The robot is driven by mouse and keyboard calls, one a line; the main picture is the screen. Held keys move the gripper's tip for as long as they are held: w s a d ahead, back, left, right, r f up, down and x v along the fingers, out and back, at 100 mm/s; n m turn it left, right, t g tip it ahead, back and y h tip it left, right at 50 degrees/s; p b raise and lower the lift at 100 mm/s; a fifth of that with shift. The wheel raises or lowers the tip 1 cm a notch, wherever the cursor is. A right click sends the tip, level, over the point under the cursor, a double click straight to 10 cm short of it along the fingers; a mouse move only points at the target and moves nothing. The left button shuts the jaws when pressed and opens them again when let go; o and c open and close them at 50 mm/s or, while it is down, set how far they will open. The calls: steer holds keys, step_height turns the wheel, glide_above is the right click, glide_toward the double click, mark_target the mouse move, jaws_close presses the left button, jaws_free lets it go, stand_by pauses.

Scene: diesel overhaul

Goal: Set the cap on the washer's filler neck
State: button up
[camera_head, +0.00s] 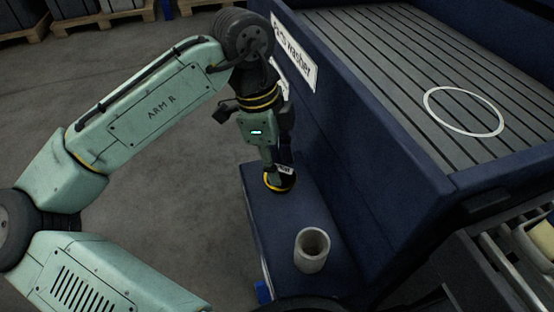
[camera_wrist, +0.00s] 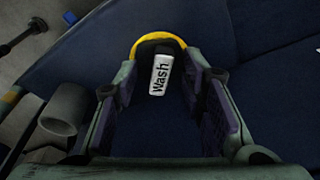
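The cap (camera_head: 288,184) is black with a yellow rim and a white label. It sits low at the ledge of the blue washer, partly hidden by my gripper (camera_head: 279,180). In the wrist view the cap (camera_wrist: 160,64), its label reading "Wash", lies between the fingertips of my gripper (camera_wrist: 160,72). The fingers stand on both sides of it, close to its edges; whether they press on it cannot be told. The filler neck (camera_head: 311,252) is a pale grey open tube, upright on the ledge nearer the camera than the cap. It also shows in the wrist view (camera_wrist: 66,108), left of the fingers.
The washer's blue ledge (camera_head: 268,222) is bare between cap and neck. The washer's tall blue wall (camera_head: 365,170) rises right beside my gripper, with a "parts washer" sign (camera_head: 295,55). A slatted top (camera_head: 400,70) bears a white ring (camera_head: 432,109). Open floor lies left.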

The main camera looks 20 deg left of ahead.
step_height(320, 180, up, 12)
steer(key=a, duration=0.2)
steer(key=shift+a, duration=0.2)
